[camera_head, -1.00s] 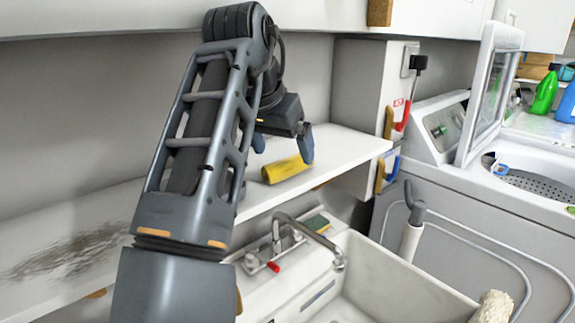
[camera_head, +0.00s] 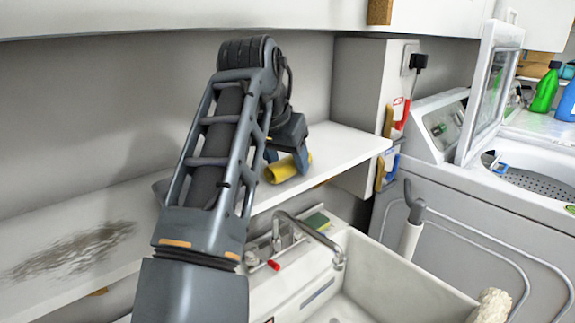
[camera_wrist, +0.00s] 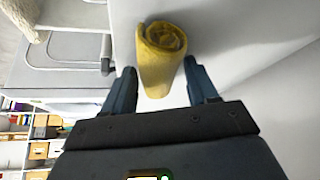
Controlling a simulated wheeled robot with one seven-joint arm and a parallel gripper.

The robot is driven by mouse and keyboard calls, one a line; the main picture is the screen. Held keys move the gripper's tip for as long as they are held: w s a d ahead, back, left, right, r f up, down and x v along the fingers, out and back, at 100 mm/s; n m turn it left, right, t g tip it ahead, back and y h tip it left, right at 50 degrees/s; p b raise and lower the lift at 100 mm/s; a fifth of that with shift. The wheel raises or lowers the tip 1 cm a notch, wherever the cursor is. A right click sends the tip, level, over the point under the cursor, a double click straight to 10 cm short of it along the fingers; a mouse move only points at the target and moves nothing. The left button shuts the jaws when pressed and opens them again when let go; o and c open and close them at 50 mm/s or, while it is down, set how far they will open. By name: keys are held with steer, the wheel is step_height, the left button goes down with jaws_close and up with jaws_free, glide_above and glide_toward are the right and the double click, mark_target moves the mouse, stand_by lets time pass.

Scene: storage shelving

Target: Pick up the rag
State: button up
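The rag is a rolled yellow cloth (camera_head: 281,170) lying on the white shelf (camera_head: 335,148) above the sink. In the wrist view the rag (camera_wrist: 161,57) shows its spiral rolled end. My gripper (camera_head: 287,165) is down at the rag in the head view, with its fingers partly covering it. In the wrist view my gripper (camera_wrist: 160,80) is open, with one blue finger on each side of the rag and gaps between the fingers and the cloth. The near part of the rag reaches between the fingers.
A sink (camera_head: 395,285) with a faucet (camera_head: 310,228) lies below the shelf's front edge. A wall cabinet (camera_head: 200,15) overhangs the shelf. A washing machine (camera_head: 470,185) with its lid raised stands at the right. The shelf's right end is clear.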

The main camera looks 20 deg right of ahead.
steer(key=c, duration=0.6)
steer(key=shift+r, duration=0.1)
steer(key=shift+r, duration=0.55)
steer(key=s+d+b, duration=0.1)
steer(key=s+d, duration=0.1)
steer(key=s, duration=0.6)
steer(key=s+d+b, duration=0.1)
steer(key=s+d, duration=0.2)
steer(key=s, duration=0.6)
steer(key=shift+d, duration=0.25)
steer(key=shift+r, duration=0.1)
